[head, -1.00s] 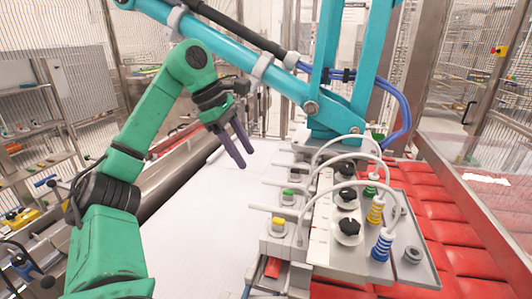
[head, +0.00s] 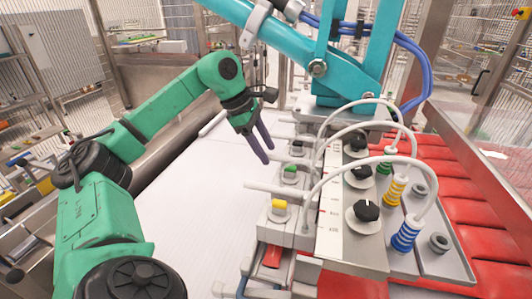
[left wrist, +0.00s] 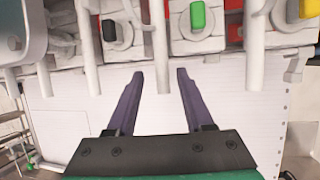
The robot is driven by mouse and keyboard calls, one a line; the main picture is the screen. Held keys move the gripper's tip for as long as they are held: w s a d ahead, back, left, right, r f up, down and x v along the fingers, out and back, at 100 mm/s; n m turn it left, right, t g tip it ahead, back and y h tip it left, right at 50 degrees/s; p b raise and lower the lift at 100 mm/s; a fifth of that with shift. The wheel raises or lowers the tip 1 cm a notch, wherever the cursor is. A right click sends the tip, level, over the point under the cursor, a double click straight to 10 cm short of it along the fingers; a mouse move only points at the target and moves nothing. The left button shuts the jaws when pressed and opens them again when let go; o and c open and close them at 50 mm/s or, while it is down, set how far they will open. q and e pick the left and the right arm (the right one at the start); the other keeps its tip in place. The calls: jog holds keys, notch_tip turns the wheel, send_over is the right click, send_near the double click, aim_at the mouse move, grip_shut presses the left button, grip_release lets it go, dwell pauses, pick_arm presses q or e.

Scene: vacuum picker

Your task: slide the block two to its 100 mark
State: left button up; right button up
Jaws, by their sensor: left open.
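Three sliding blocks with coloured tops stand in a row along the left side of the panel: yellow (head: 279,205), green (head: 290,171) and black (head: 297,148). I see no readable number on them; the green one is the middle. A white scale strip (head: 333,215) with small red marks runs beside them; its figures are too small to read. My left gripper (head: 267,154) is open and empty, its purple fingers pointing down just left of the green and black blocks. In the left wrist view, the green top (left wrist: 197,15) and black top (left wrist: 109,30) lie beyond the fingertips (left wrist: 160,73).
Black knobs (head: 367,211) and coiled fittings in blue (head: 406,235), yellow and green stand right of the scale. White hoses arch over the panel. Pale rods stick out left from the blocks. A teal arm structure (head: 300,55) crosses above. The white surface (head: 190,210) at left is clear.

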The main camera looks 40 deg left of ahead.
pick_arm(q)
jog(key=shift+s+d, duration=0.15)
jog(key=shift+d, duration=0.15)
jog(key=shift+a+f, duration=0.1)
grip_shut()
dwell(1.1)
